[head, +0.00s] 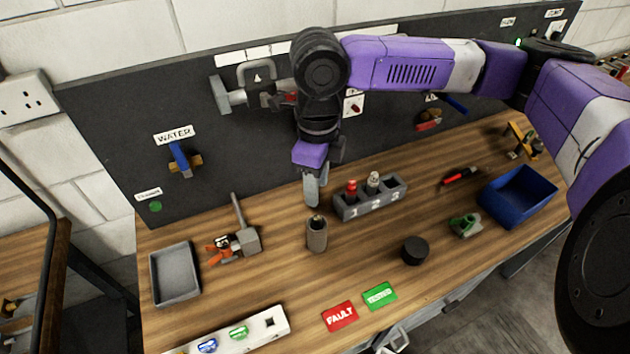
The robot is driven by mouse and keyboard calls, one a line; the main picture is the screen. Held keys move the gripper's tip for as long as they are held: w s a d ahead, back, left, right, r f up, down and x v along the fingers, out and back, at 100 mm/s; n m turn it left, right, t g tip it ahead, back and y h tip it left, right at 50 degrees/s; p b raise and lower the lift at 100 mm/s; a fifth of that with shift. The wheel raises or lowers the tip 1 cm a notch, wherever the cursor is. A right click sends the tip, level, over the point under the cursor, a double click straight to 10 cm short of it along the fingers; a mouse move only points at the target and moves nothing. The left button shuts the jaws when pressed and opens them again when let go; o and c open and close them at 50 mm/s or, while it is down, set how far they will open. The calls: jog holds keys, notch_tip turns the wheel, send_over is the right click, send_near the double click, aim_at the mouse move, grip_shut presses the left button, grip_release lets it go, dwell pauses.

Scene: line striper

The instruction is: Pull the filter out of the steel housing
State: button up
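A grey-brown upright cylinder (317,238), which looks like the steel housing, stands on the wooden bench in the head view. A dark piece with a small tip (317,220) shows in its open top and may be the filter; most of it is hidden inside. My gripper (312,200) points down just above and slightly left of the cylinder's mouth. Its fingers overlap in this view, so their opening is unclear. I see nothing held between them.
A grey numbered rack (371,204) stands close right, holding a red and a pale piece. A black round cap (415,250) lies further right. A hammer (245,232) and grey tray (174,275) are left, a blue bin (520,193) right.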

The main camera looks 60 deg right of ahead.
aim_at(317, 218)
jog(key=shift+f+b, duration=3.8)
jog(key=shift+f, duration=1.25)
grip_shut()
